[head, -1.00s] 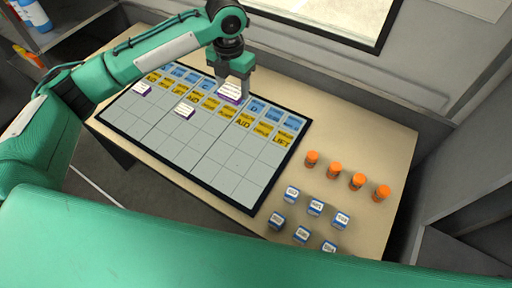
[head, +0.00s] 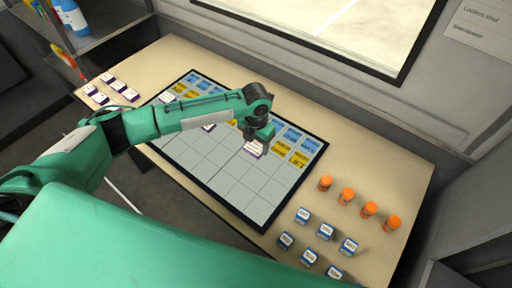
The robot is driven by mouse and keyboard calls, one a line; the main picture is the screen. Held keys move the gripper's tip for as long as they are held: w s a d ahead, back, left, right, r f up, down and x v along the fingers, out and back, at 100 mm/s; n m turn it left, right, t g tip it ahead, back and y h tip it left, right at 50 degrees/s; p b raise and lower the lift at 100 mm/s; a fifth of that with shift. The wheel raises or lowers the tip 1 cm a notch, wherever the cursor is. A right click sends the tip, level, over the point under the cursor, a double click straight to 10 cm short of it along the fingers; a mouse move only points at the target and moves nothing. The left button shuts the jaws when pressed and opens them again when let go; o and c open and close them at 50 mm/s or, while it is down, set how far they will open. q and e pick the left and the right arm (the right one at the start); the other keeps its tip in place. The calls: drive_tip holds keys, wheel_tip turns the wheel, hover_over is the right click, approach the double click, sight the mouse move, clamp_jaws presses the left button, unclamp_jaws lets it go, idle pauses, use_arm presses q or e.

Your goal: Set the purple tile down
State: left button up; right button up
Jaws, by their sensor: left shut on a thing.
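My left gripper (head: 259,137) points down over the right part of the gridded board (head: 206,165). It is shut on a purple tile (head: 253,149) with a white, printed top. The tile is at the lower edge of the yellow cards, over or on the grey cells; I cannot tell whether it touches the board. The gripper and forearm hide some of the cards. Another purple tile (head: 209,127) lies on the board, partly behind the forearm, and one more (head: 166,97) lies near its upper left. My right gripper is out of view.
Several purple tiles (head: 118,86) lie on the table's far left end. Orange-capped bottles (head: 347,195) and blue-and-white blocks (head: 325,231) stand right of the board. The lower grey cells are empty. A wall with a window frame (head: 310,55) rises behind.

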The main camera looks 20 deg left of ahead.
sight(256, 145)
use_arm(q)
wheel_tip(256, 145, down, 3)
drive_tip(key=shift+f, duration=0.35)
drive_tip(key=o, duration=1)
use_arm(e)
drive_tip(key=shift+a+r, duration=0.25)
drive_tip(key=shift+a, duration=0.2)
use_arm(q)
drive_tip(key=shift+r, duration=0.15)
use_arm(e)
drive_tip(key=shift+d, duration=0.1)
use_arm(q)
drive_tip(key=shift+r, duration=0.25)
wheel_tip(256, 145, up, 10)
drive_tip(key=shift+r+b, duration=0.25)
drive_tip(key=shift+b, duration=0.85)
drive_tip(key=shift+r, duration=0.6)
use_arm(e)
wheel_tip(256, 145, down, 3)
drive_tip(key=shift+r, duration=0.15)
